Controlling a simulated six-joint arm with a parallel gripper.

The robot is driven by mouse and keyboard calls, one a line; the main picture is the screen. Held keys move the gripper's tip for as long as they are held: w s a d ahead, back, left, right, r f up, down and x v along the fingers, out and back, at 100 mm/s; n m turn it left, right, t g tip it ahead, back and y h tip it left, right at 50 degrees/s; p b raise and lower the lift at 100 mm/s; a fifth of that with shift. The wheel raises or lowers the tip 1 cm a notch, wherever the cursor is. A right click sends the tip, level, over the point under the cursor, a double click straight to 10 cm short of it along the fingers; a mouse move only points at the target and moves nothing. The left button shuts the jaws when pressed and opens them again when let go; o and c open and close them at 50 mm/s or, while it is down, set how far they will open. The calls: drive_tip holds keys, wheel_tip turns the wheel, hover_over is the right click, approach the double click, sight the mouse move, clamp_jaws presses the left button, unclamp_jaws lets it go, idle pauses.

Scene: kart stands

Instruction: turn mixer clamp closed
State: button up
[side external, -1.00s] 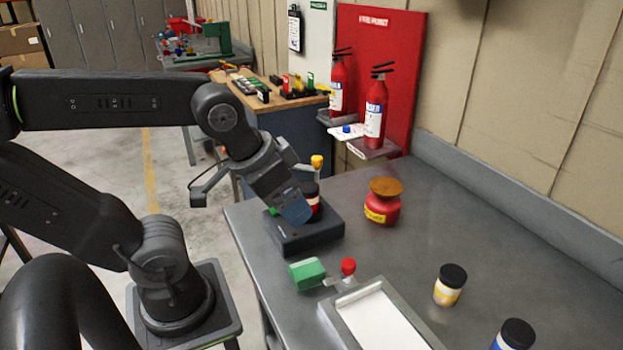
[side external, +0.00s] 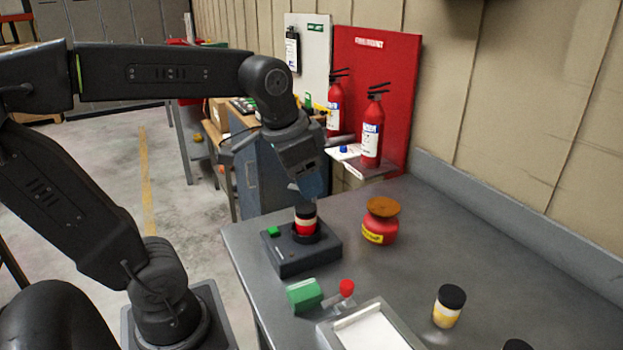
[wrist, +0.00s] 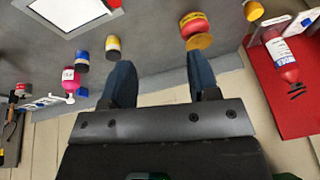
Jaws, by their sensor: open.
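The mixer (side external: 290,258) is a dark box on the near left part of the grey bench, with a green button (side external: 273,231) on top. A jar with a red and cream body and black lid (side external: 306,222) stands upright in its round holder. My gripper (side external: 311,184) is just above and behind the jar lid in the side view, apparently apart from it. In the wrist view my gripper (wrist: 162,78) has its two blue fingers spread with nothing between them. I cannot make out the clamp; my gripper may hide it. The mixer is not in the wrist view.
A red pot with a brown top (side external: 381,222) stands right of the mixer. A green block (side external: 304,294), a red-topped piece (side external: 346,289) and a white-lined tray (side external: 372,330) lie in front. A yellow jar (side external: 448,306) is at right. Fire extinguishers (side external: 371,135) stand behind the bench.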

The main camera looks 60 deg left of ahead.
drive_tip(key=w+a+r+m+g, duration=0.1)
drive_tip(key=w+a+m+g, duration=0.1)
drive_tip(key=w+a, duration=0.45)
drive_tip(key=w+a+r+m+g, duration=0.15)
drive_tip(key=w+a, duration=0.25)
drive_tip(key=a, duration=0.6)
wheel_tip(320, 180, down, 14)
drive_tip(key=shift+w+a+r, duration=0.1)
drive_tip(key=shift+w, duration=0.05)
drive_tip(key=c, duration=0.9)
